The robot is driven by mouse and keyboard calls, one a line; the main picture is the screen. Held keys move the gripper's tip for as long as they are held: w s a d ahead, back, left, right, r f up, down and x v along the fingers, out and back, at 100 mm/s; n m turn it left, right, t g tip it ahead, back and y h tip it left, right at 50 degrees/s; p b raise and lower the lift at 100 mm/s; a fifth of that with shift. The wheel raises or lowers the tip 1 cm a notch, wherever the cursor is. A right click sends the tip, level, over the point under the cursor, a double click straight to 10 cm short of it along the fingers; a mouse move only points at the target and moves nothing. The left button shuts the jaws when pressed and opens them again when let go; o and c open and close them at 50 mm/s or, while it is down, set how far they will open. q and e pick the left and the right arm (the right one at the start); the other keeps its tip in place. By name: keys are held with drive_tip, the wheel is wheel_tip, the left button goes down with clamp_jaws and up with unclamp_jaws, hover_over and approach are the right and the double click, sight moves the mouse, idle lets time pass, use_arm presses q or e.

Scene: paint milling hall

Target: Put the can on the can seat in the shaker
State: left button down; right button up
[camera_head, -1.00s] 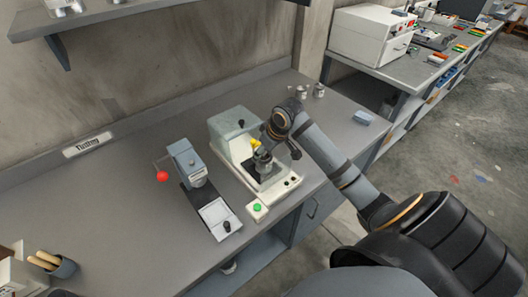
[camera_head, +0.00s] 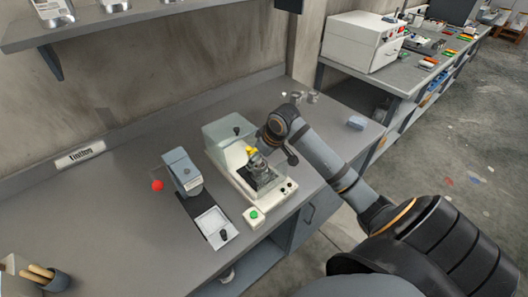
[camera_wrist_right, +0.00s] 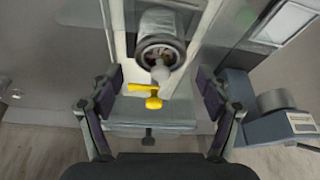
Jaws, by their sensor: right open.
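The shaker (camera_head: 222,137) is a pale machine with a greenish hood and a light base on the bench. The can (camera_wrist_right: 160,22), a grey metal cylinder, shows at the top of the right wrist view, within the shaker's base area. Whether it sits fully on the seat cannot be told. In the head view my right wrist partly covers this area. My left gripper is out of view.
A grey dispenser (camera_head: 183,172) with a red ball (camera_head: 157,185) stands left of the shaker. A green button box (camera_head: 254,216) is in front.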

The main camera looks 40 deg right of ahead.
drive_tip(key=a+v, duration=0.1)
drive_tip(key=v, duration=1)
drive_tip(key=shift+d, duration=0.45)
drive_tip(key=shift+s+f, duration=0.1)
drive_tip(key=shift+f, duration=0.05)
